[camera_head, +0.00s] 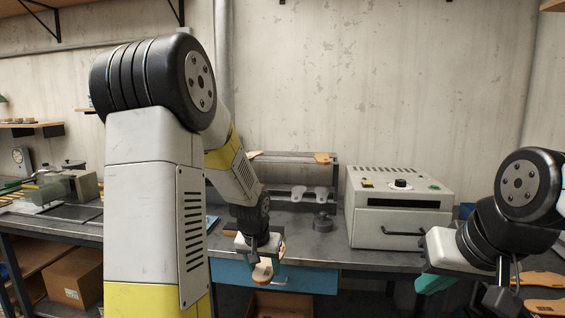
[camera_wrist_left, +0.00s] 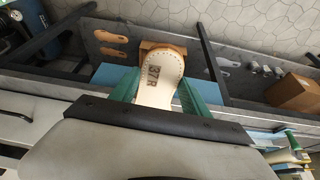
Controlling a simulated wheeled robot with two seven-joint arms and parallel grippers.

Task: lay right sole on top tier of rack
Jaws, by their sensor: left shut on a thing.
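My left gripper (camera_head: 262,262) is shut on the right sole (camera_head: 263,273), holding it in front of the bench edge. In the left wrist view the pale, stitched sole (camera_wrist_left: 158,78), with a tan rim and a mark that looks like "7R", sits between green fingers (camera_wrist_left: 160,88). The rack (camera_head: 295,157) stands at the back of the bench, beyond and above the gripper. Its top tier carries a tan piece at the right end (camera_head: 321,158) and another at the left (camera_head: 258,155). My right gripper (camera_head: 434,283) is low at the right; its opening is hidden.
A grey oven-like box (camera_head: 400,205) stands right of the rack. Grey sole-shaped pieces (camera_head: 310,194) and a dark round object (camera_head: 322,222) are near the rack's lower level. A blue drawer front (camera_head: 310,279) lies under the bench edge. Tan pieces (camera_head: 545,279) lie at far right.

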